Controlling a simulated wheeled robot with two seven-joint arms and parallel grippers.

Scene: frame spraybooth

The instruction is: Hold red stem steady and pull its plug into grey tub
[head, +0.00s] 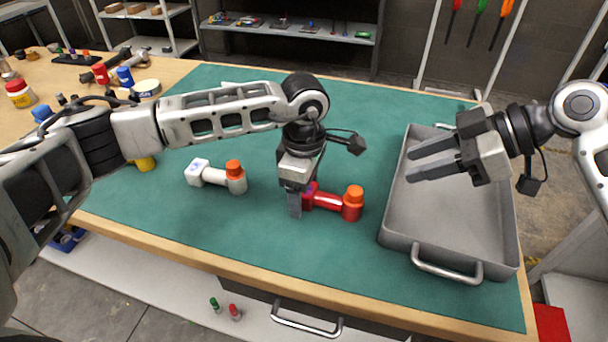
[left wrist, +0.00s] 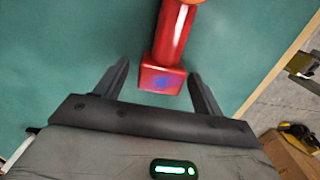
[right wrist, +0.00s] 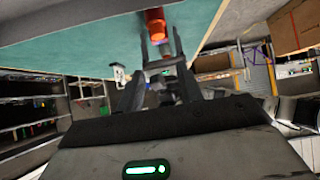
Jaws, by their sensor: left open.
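The red stem (head: 326,201) lies on the green mat, its square end to the left and its orange plug (head: 354,193) at the right end. My left gripper (head: 294,212) is low over the square end. In the left wrist view the open fingers (left wrist: 158,72) stand either side of the red square end (left wrist: 162,80); I cannot tell whether they touch it. My right gripper (head: 409,164) is open and empty above the grey tub (head: 398,238). In the right wrist view the orange plug (right wrist: 157,33) shows beyond the right fingers (right wrist: 160,45).
A white stem (head: 212,176) with an orange plug lies left of my left gripper. Jars, cans and tools crowd the table's left end. The tub has a front handle (head: 447,268). The mat in front of the stems is clear.

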